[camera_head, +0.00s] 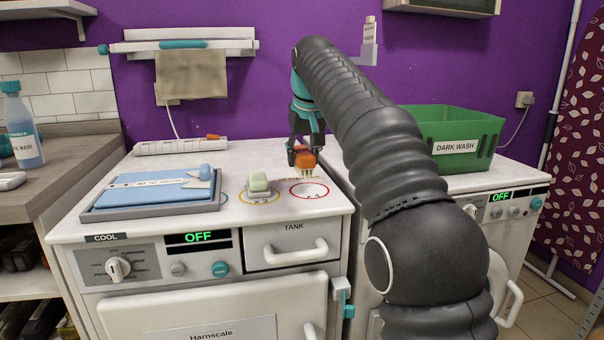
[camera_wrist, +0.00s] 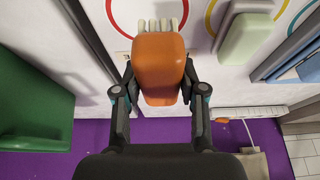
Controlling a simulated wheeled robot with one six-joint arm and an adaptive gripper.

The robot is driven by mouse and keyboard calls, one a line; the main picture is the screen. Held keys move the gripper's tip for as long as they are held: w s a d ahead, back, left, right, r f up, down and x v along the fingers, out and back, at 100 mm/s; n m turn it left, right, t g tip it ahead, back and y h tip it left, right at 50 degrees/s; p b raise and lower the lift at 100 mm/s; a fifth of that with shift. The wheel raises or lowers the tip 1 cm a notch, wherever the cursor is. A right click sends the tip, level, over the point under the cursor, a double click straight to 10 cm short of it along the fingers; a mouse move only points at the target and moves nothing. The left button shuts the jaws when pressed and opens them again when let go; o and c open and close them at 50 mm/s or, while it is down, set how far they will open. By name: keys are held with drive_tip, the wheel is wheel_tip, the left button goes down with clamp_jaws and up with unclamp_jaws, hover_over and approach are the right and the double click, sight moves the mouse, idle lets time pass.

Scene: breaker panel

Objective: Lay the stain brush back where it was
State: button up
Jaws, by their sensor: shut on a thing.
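The stain brush (camera_head: 305,158) has an orange body and pale bristles. My gripper (camera_head: 302,150) is shut on it and holds it over the back right of the left machine's white top. In the wrist view the orange body (camera_wrist: 158,65) sits between my gripper's two fingers (camera_wrist: 159,92), with the bristles pointing toward the red ring (camera_wrist: 113,20). In the head view the red ring (camera_head: 309,197) lies just in front of and below the brush, with nothing standing in it. Whether the bristles touch the top is hard to tell.
A pale green brush or block (camera_head: 258,184) stands at the yellow ring, left of the red one. A green DARK WASH bin (camera_head: 462,130) stands on the right machine. A white strip (camera_head: 180,146) lies behind.

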sight(302, 172)
drive_tip(key=shift+w+a+f, duration=0.1)
drive_tip(key=shift+a+f, duration=0.05)
drive_tip(key=shift+f, duration=0.05)
drive_tip(key=shift+f+b, duration=0.85)
drive_tip(key=shift+f, duration=1.05)
drive_tip(key=shift+f, duration=0.2)
drive_tip(key=o, duration=1.1)
drive_tip(key=shift+r, duration=0.1)
